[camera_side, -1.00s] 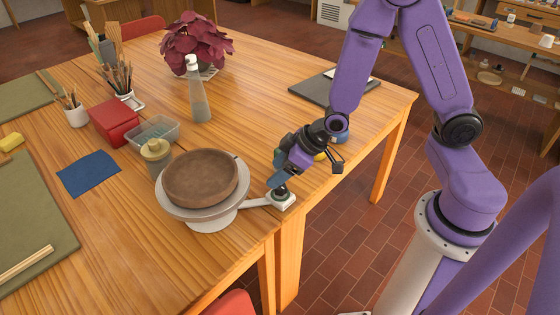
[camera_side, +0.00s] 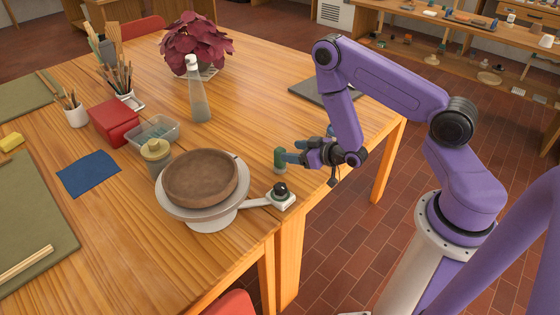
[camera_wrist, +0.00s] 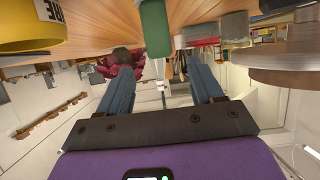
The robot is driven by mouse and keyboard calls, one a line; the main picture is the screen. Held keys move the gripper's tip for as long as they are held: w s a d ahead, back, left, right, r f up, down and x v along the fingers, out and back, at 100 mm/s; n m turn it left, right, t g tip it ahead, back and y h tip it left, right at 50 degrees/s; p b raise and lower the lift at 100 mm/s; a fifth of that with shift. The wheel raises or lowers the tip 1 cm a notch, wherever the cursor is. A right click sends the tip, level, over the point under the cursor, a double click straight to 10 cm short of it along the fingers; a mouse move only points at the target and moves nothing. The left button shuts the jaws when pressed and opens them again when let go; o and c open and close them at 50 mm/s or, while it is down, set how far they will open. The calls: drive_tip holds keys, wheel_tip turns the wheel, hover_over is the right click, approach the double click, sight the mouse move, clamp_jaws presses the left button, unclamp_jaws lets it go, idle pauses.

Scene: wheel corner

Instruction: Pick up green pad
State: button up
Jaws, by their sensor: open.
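A small upright green piece (camera_side: 280,160) stands on the table near its right edge, behind the wheel's switch; it is the likeliest green pad. In the wrist view the green piece (camera_wrist: 155,28) is at top centre, between the lines of the two fingers. My gripper (camera_side: 291,158) is level, pointing left, with its blue fingertips close beside the green piece. In the wrist view my gripper (camera_wrist: 162,73) is open with nothing seen held between its fingers. Whether a fingertip touches the piece I cannot tell.
A wheel (camera_side: 200,213) with a brown clay slab stands left of the green piece, with a black-knobbed switch (camera_side: 281,195) on its arm. A yellow ring-shaped thing (camera_wrist: 30,30) is at upper left in the wrist view. A bottle (camera_side: 198,95) stands farther back. Bare table lies between.

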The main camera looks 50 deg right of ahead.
sight(279, 149)
drive_tip(key=shift+x, duration=3.2)
drive_tip(key=shift+a, duration=0.1)
drive_tip(key=c, duration=1.1)
drive_tip(key=shift+o, duration=0.2)
drive_tip(key=shift+r, duration=0.15)
